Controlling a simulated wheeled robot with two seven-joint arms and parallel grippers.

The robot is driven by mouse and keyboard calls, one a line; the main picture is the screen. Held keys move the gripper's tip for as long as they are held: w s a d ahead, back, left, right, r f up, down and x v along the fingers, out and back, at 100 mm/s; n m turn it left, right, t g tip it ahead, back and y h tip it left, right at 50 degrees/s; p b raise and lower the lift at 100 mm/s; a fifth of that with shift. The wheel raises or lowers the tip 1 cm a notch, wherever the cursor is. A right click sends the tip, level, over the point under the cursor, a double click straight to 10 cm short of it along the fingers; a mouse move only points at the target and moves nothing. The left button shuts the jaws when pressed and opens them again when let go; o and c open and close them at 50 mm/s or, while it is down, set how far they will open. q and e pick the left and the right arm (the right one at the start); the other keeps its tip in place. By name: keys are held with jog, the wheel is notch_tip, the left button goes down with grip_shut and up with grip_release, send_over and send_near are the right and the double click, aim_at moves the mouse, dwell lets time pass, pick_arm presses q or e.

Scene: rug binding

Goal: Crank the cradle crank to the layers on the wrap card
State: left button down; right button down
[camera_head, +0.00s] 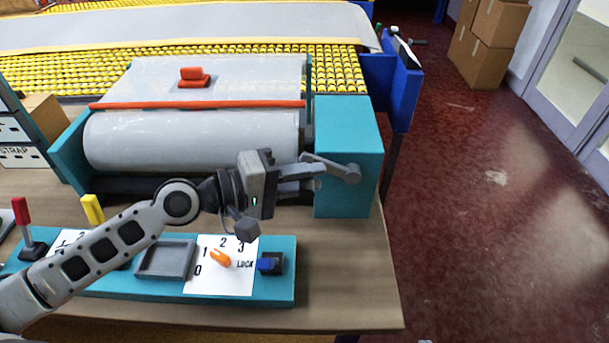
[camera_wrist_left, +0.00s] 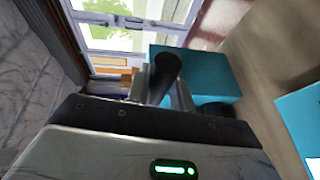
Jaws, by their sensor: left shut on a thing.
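The cradle crank (camera_head: 335,168) is a grey arm on the front of the teal box (camera_head: 348,120) at the right end of the cradle. My left gripper (camera_head: 312,175) is shut on the crank's handle, and in the left wrist view the dark round handle (camera_wrist_left: 164,72) stands between its two fingers (camera_wrist_left: 160,90). The cradle's large pale roll (camera_head: 190,140) lies left of the box, with an orange bar (camera_head: 195,104) along its top. I cannot tell for sure which sheet is the wrap card. My right gripper is not in view.
A teal panel (camera_head: 270,291) in front holds an orange pointer (camera_head: 220,258) on a 0 to 3 and LOCK dial, a blue switch (camera_head: 268,264), and red (camera_head: 21,210) and yellow (camera_head: 93,209) levers. My left arm crosses above it. Floor is open beyond the table's right edge.

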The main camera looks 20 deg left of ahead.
pick_arm(q)
jog(key=shift+r, duration=0.25)
jog(key=c, duration=1.2)
grip_release()
jog(key=shift+c, duration=0.2)
jog(key=shift+f, duration=0.1)
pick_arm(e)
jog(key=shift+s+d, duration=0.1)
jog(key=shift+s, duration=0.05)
pick_arm(q)
jog(key=shift+f, duration=0.1)
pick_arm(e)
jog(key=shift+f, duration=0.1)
pick_arm(q)
jog(key=shift+s+a, duration=0.1)
jog(key=shift+a, duration=0.05)
jog(key=b+v, duration=0.6)
jog(key=v, duration=0.9)
jog(key=shift+s+a, duration=0.2)
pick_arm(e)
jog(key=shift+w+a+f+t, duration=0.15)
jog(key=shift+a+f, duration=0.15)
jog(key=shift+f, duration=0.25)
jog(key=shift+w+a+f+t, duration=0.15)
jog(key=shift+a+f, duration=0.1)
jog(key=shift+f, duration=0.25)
